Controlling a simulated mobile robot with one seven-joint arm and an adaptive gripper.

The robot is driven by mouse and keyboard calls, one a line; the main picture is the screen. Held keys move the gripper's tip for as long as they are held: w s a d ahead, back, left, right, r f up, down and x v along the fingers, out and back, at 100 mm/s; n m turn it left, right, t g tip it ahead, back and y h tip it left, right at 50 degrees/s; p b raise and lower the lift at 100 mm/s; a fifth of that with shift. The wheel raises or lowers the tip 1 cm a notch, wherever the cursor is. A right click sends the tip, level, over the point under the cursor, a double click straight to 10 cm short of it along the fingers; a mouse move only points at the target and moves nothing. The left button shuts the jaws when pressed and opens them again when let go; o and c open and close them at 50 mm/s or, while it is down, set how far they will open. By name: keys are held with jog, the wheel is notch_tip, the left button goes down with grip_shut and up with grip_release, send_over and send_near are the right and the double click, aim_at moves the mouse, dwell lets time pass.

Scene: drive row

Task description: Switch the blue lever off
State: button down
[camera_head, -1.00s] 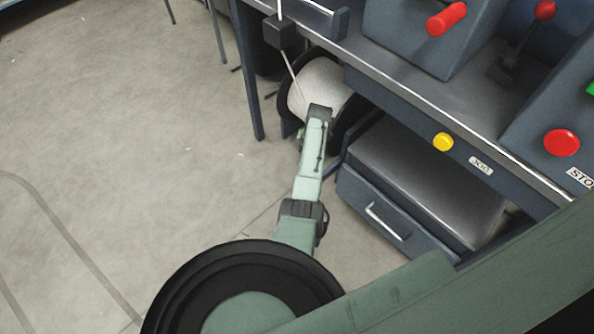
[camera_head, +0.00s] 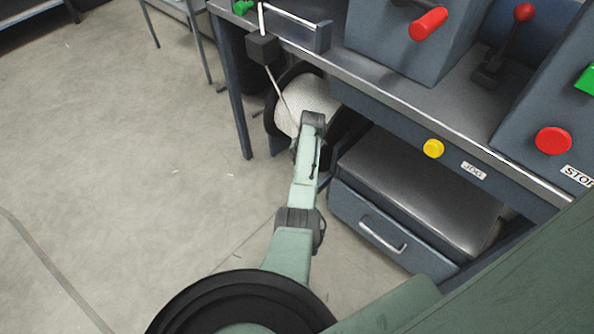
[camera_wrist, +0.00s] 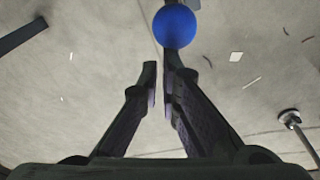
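A blue ball knob (camera_wrist: 174,27) shows at the top of the wrist view, just beyond my fingertips and a little right of the gap between them. Most of its lever is hidden. No blue lever can be made out in the head view. My gripper (camera_wrist: 159,66) is empty, with a narrow gap between its fingers. The right fingertip overlaps the underside of the knob in the picture; I cannot tell whether they touch. In the head view my arm reaches towards the cable drum, and my fingers are hidden.
A cable drum (camera_head: 312,97) stands under the bench (camera_head: 400,85). On and along the bench are a red handle (camera_head: 428,24), a red-knobbed lever (camera_head: 523,13), a yellow button (camera_head: 433,148) and a red stop button (camera_head: 553,141). A drawer (camera_head: 385,237) sits below.

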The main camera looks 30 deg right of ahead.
jog(key=r, duration=0.2)
jog(key=d+r, duration=0.1)
jog(key=r, duration=0.1)
jog(key=d+r, duration=0.1)
jog(key=r, duration=0.1)
jog(key=shift+s+r, duration=0.2)
jog(key=shift+r, duration=0.05)
jog(key=shift+a+r, duration=0.3)
jog(key=shift+r, duration=0.15)
jog(key=shift+a, duration=0.1)
